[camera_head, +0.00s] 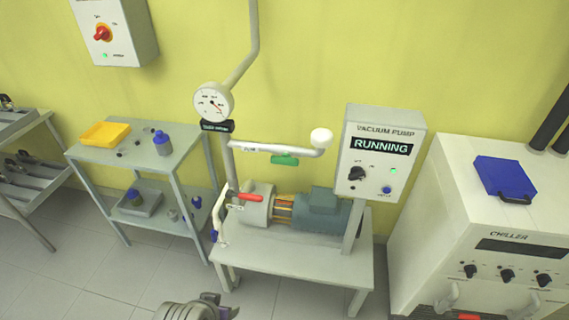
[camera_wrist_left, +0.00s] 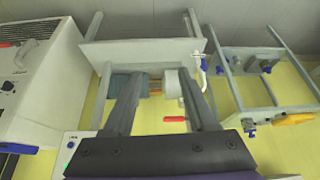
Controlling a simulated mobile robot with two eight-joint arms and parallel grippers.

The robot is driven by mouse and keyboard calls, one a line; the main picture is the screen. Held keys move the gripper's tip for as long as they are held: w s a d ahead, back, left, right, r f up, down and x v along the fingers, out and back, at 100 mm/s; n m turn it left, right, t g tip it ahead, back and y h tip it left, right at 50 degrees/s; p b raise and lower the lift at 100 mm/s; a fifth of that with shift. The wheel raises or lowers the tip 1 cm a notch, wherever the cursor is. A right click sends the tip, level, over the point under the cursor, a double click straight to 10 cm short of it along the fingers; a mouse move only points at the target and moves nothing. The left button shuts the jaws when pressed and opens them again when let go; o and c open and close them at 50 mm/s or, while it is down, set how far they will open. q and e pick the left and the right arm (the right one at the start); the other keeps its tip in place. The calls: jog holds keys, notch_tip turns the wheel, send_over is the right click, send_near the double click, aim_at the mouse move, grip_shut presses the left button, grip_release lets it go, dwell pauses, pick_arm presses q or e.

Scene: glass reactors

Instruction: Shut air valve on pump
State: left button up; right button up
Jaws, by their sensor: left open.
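The vacuum pump (camera_head: 322,210) sits on a small white table, with a grey-green motor and a pale round housing. A red lever handle (camera_head: 249,197) lies roughly horizontal above the housing, by the vertical pipe. A green handle (camera_head: 284,160) sits under the horizontal pipe above. The valve labels are too small to read. My left gripper (camera_head: 221,305) is at the bottom edge of the head view, in front of the pump table and apart from both handles. In the left wrist view its open fingers (camera_wrist_left: 163,75) are empty, with the red handle (camera_wrist_left: 174,119) visible between them, farther off.
A control box (camera_head: 380,155) reads "VACUUM PUMP RUNNING". A pressure gauge (camera_head: 214,102) is on the pipe. A chiller (camera_head: 500,230) stands at right, and a shelf cart (camera_head: 150,180) with a yellow tray (camera_head: 106,134) and bottles at left. Open floor lies in front.

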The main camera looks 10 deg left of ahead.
pick_arm(q)
jog(key=w+d+r+n+t+h+b, duration=0.1)
jog(key=w+d+r+n+t+h, duration=0.2)
jog(key=w, duration=0.7)
jog(key=w+d+r+n+t+b, duration=0.2)
jog(key=w+d+r+n+t, duration=0.25)
jog(key=w, duration=0.45)
jog(key=n+t+y+b, duration=0.15)
jog(key=n+t, duration=0.35)
jog(key=n, duration=0.5)
send_near(284, 164)
jog(key=w, duration=0.7)
jog(key=w+d+p, duration=0.1)
jog(key=w, duration=0.3)
jog(key=shift+w, duration=0.15)
jog(key=shift+c, duration=0.3)
grip_shut()
